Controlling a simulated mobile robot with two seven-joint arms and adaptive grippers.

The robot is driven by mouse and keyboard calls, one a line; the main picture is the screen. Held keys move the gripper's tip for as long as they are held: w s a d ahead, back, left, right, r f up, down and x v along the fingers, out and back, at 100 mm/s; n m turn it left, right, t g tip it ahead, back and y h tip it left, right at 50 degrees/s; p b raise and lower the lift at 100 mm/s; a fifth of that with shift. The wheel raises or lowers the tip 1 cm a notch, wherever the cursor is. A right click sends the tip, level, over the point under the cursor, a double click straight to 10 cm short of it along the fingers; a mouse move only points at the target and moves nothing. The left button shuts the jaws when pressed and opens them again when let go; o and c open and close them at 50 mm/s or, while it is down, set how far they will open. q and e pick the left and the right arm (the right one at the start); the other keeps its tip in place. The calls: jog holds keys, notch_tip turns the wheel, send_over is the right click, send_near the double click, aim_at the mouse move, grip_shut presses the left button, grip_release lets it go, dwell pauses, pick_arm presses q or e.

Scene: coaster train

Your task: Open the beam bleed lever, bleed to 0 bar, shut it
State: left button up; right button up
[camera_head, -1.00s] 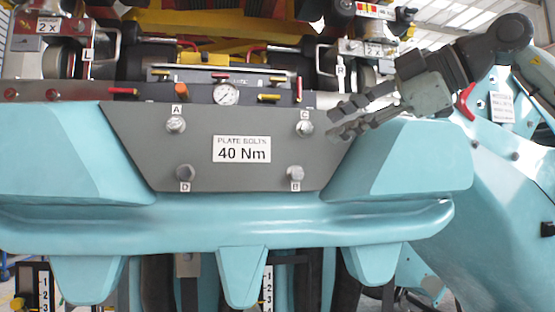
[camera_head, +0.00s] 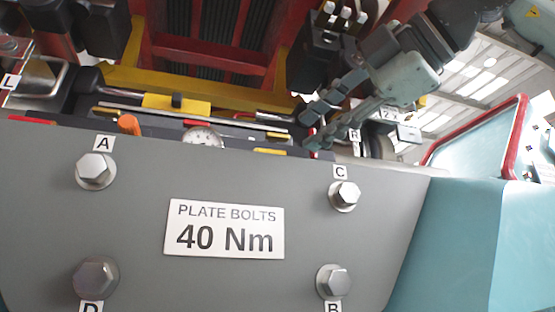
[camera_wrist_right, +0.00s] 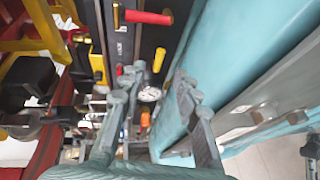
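Several colored levers lie along the top of the grey plate; I cannot tell which is the beam bleed lever. In the head view a yellow-handled lever (camera_head: 270,152) and a red one (camera_head: 204,122) flank the round gauge (camera_head: 203,138), with an orange handle (camera_head: 129,124) to its left. The gauge reading is too small to make out. My right gripper (camera_head: 316,125) is open and empty, above the right end of the lever row. In the right wrist view its spread fingers (camera_wrist_right: 158,92) frame the gauge (camera_wrist_right: 150,93), with a yellow lever (camera_wrist_right: 159,60) and a red lever (camera_wrist_right: 148,17) beyond.
The grey plate (camera_head: 140,225) carries bolts A, B, C and D and a "40 Nm" label (camera_head: 224,229). A black block (camera_head: 313,58) stands behind my right gripper. A teal body (camera_head: 450,245) with a red-edged panel rises at right.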

jog(key=p+x, duration=0.1)
jog(key=x, duration=0.4)
jog(key=shift+w+a, duration=0.25)
jog(key=shift+a, duration=0.1)
pick_arm(q)
jog(key=shift+s+d+f, duration=0.1)
jog(key=shift+f, duration=0.8)
jog(key=shift+s+d+f, duration=0.1)
jog(key=shift+f, duration=0.8)
pick_arm(e)
jog(key=shift+w+a+f, duration=0.15)
jog(key=shift+w+a, duration=0.25)
jog(key=shift+w, duration=0.05)
grip_shut()
